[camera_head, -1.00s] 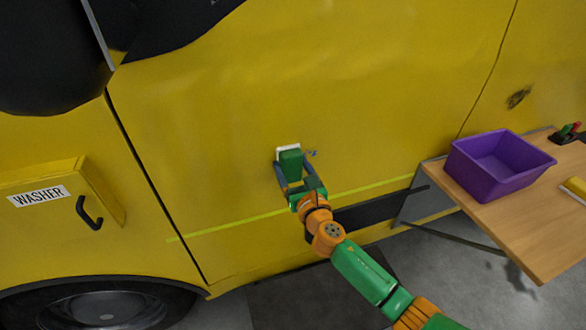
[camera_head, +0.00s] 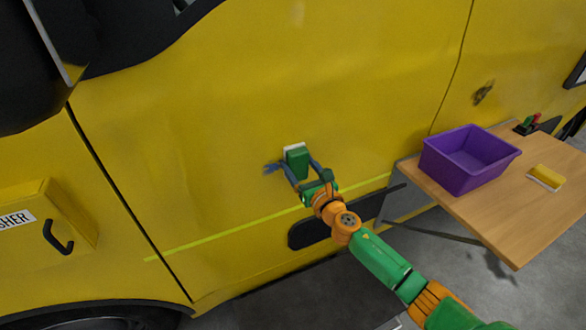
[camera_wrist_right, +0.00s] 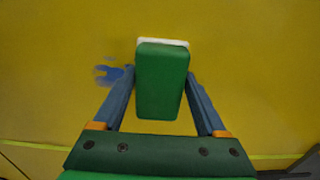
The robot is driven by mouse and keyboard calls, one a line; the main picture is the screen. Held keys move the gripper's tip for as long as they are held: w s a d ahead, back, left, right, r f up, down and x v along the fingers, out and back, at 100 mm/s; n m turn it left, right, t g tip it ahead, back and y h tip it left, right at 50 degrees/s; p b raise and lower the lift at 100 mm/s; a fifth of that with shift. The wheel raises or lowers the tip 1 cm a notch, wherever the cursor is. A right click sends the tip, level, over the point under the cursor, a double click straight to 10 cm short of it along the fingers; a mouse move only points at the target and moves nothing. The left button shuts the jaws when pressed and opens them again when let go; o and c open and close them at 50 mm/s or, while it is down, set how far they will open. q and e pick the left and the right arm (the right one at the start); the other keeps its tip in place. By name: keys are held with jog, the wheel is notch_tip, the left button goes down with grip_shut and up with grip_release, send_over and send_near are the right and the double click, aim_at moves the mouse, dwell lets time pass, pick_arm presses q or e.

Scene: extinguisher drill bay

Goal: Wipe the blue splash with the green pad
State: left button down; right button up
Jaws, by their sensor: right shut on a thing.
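My right gripper (camera_head: 299,166) is shut on the green pad (camera_head: 298,161), a green block with a white face toward the yellow vehicle door. The pad also shows between the fingers in the right wrist view (camera_wrist_right: 162,82). The white face is at or very near the door; I cannot tell whether it touches. The blue splash (camera_head: 271,168) is on the door just left of the pad, partly behind the left finger. In the right wrist view the splash (camera_wrist_right: 111,74) lies left of the pad, beside the finger. My left gripper is not in view.
A wooden table (camera_head: 500,225) stands at the right with a purple bin (camera_head: 465,180), a yellow block with a white base (camera_head: 546,176) and a small red and green item (camera_head: 528,123). A dark smudge (camera_head: 482,92) marks the vehicle.

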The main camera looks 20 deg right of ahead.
jog(key=shift+r, duration=0.15)
jog(key=shift+s+a+p, duration=0.1)
jog(key=shift+a+p, duration=0.55)
jog(key=shift+a, duration=3.4)
jog(key=shift+s+p, duration=0.3)
jog(key=shift+s, duration=0.05)
jog(key=p, duration=0.1)
send_near(264, 165)
jog(key=shift+w, duration=0.25)
